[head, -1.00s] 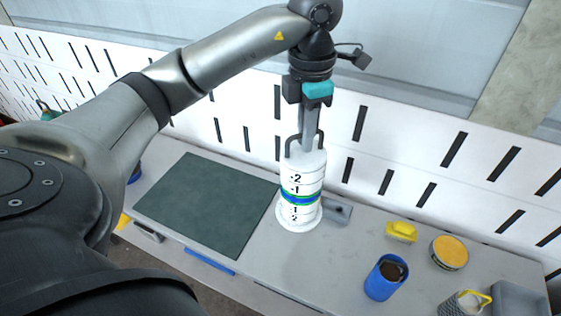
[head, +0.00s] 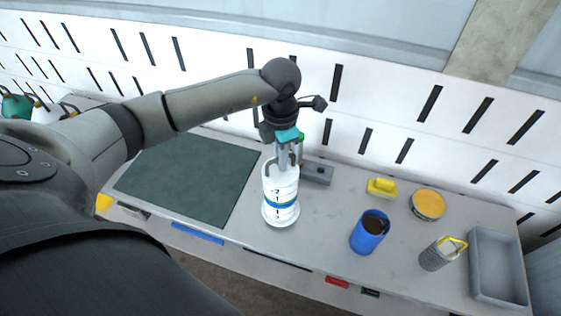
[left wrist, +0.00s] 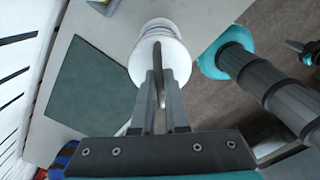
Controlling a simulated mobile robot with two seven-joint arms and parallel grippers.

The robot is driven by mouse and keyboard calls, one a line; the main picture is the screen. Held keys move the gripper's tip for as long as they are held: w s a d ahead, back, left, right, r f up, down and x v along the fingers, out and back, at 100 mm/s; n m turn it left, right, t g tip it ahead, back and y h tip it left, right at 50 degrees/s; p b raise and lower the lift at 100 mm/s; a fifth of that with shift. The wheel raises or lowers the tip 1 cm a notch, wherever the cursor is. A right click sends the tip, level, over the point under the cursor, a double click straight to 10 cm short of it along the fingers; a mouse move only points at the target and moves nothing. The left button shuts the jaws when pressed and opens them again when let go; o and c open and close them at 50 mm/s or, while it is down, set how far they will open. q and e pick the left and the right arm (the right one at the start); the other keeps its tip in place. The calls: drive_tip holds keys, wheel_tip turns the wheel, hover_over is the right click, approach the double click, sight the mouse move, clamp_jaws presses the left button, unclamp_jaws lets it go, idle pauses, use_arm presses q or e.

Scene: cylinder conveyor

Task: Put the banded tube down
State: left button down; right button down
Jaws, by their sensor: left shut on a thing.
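The banded tube (head: 280,205) is a white cylinder with blue and green bands, dark marks and a handle on top. It is upright over the bench, right of the dark green mat (head: 190,178). My left gripper (head: 284,163) points down from above and is shut on the tube's handle. In the left wrist view the gripper's fingers (left wrist: 162,98) close on the handle above the tube's white top (left wrist: 160,48). I cannot tell if the tube's base touches the bench.
The grey bench (head: 325,215) is clear just right of the tube. A small grey block (head: 317,173) lies behind it. Farther right are a blue cup (head: 370,233), a yellow object (head: 381,188), a yellow-topped tin (head: 428,204), a grey holder (head: 441,254) and a grey tray (head: 497,268).

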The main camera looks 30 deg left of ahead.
use_arm(q)
drive_tip(key=shift+f, duration=0.85)
drive_tip(key=c, duration=0.9)
unclamp_jaws()
drive_tip(key=shift+f, duration=0.15)
wheel_tip(320, 180, up, 12)
drive_tip(key=shift+r, duration=0.15)
